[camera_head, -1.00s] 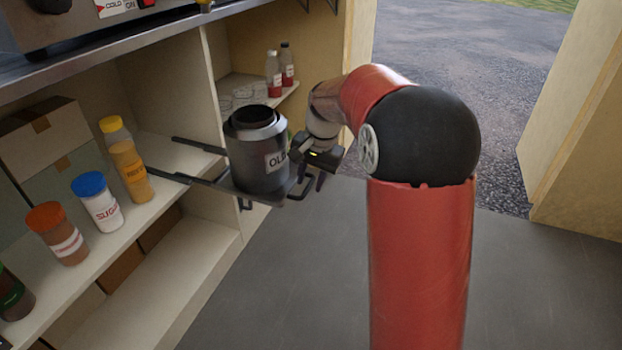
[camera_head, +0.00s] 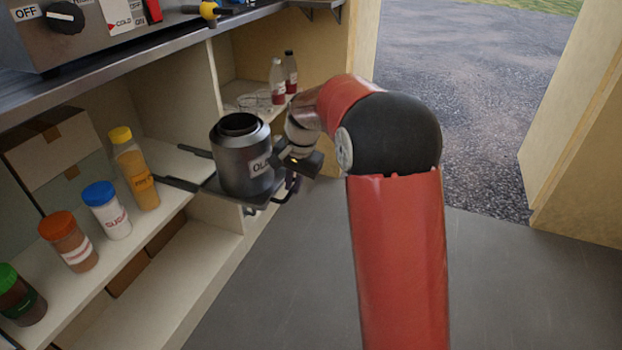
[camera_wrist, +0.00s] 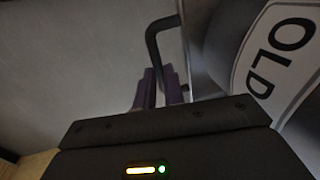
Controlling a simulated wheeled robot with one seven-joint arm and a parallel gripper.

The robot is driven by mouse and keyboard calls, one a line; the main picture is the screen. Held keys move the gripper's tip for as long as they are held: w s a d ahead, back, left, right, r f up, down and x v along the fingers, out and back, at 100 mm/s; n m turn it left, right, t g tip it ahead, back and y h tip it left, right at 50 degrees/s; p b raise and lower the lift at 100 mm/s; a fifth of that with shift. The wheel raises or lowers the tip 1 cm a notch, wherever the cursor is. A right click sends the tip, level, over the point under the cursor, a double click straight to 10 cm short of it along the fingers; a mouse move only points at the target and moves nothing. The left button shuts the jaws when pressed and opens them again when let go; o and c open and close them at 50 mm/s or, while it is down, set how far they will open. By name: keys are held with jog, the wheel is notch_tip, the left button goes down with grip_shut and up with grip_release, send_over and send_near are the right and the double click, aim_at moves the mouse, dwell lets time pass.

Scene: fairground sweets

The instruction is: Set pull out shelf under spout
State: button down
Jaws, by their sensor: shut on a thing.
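The pull-out shelf (camera_head: 262,203) is a dark tray on black rails, extended from the cabinet. A dark round pot (camera_head: 228,165) with a white label starting "OL" stands upright on it. In the wrist view the label (camera_wrist: 278,60) reads "OLD". My gripper (camera_head: 293,180) is at the shelf's outer side, beside the pot. In the wrist view its purple fingers (camera_wrist: 160,88) are shut on the black bent handle (camera_wrist: 152,42). A yellow and black fitting (camera_head: 208,10) shows at the counter edge, up and left of the pot; I cannot tell whether it is the spout.
A machine (camera_head: 45,40) with a knob stands on the counter (camera_head: 130,75). Several jars, including a blue-lidded one (camera_head: 108,212), stand on the cabinet shelf at left. Two bottles (camera_head: 284,75) stand behind the pot. The grey floor (camera_head: 500,290) at right is clear.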

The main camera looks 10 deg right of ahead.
aim_at(274, 186)
jog(key=w+a+p, duration=0.1)
jog(key=a, duration=0.1)
jog(key=w+a+p, duration=0.1)
jog(key=w+a, duration=0.1)
jog(key=shift+w, duration=0.1)
jog(key=c, duration=1.5)
grip_release()
notch_tip(274, 186, up, 8)
jog(key=d, duration=0.1)
jog(key=shift+s+f+p, duration=0.15)
jog(key=shift+s+p, duration=0.25)
jog(key=shift+s, duration=0.05)
